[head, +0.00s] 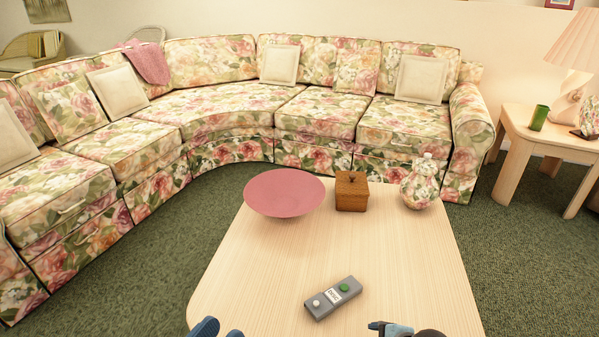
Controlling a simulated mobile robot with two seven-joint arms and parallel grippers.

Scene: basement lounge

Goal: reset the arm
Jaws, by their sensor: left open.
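My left gripper (220,331) shows only as two blue fingertips at the bottom edge, apart and with nothing visible between them. They are in front of the near left part of the wooden coffee table (300,262). Part of my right gripper (390,328), black and blue, shows at the bottom edge right of centre. Most of it is cut off, so its jaws cannot be judged. A grey device with a green button and a white button (333,297) lies on the table between the two grippers, apart from both.
A pink bowl (284,193), a brown woven box (351,191) and a floral lidded jar (421,186) stand at the table's far end. A curved floral sofa (220,105) lies beyond. A side table (547,135) with a lamp (575,60) and green cup (539,118) stands right.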

